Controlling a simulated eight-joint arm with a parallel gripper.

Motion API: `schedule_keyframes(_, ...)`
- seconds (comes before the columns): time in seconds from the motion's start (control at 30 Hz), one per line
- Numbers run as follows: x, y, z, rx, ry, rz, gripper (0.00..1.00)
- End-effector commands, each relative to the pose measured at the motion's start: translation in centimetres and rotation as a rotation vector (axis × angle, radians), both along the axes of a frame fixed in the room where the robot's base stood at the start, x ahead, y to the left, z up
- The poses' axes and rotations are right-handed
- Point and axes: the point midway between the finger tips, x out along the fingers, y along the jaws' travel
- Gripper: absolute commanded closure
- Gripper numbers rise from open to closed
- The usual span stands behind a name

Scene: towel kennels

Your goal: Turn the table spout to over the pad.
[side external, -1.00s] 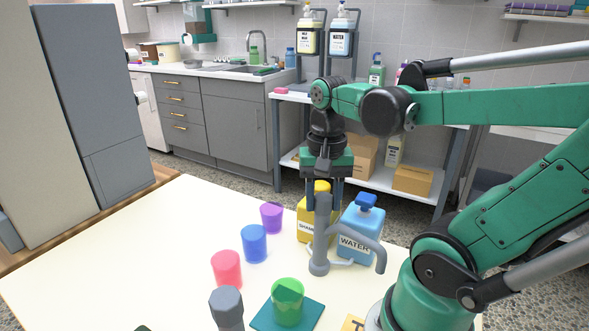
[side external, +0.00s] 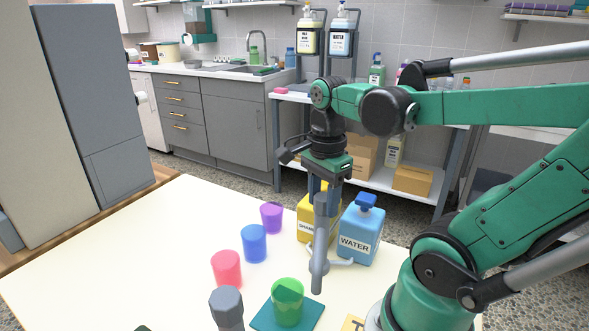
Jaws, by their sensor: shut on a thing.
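The grey table spout (side external: 318,262) stands on the table, its arm now pointing toward the camera and hanging in front of its own post. Its tip appears just beyond the far right edge of the teal pad (side external: 262,318); I cannot tell the exact gap. A green cup (side external: 288,302) stands on the pad. My gripper (side external: 321,190) points down and is shut on the top of the spout, its fingers partly hidden by it.
A yellow shampoo bottle (side external: 305,228) and a blue water bottle (side external: 358,238) stand close behind the spout. Purple (side external: 271,217), blue (side external: 254,244) and red (side external: 227,269) cups stand to the left. A grey post (side external: 226,305) rises in front. The left of the table is clear.

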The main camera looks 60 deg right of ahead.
Motion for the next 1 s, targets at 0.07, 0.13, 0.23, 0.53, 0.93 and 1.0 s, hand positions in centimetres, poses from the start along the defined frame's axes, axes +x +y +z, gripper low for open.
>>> schedule_keyframes(0.07,0.01,0.04,0.0,0.002,0.0,-0.065,1.0)
schedule_keyframes(0.13,0.01,0.04,0.0,0.002,0.0,-0.121,1.0)
schedule_keyframes(0.23,0.01,0.05,0.0,0.002,0.0,-0.194,1.0)
schedule_keyframes(0.53,0.01,0.05,-0.01,0.002,-0.001,-0.34,1.0)
schedule_keyframes(0.93,0.02,0.05,-0.02,0.002,-0.001,-0.388,1.0)
schedule_keyframes(1.0,0.02,0.05,-0.02,0.002,-0.001,-0.389,1.0)
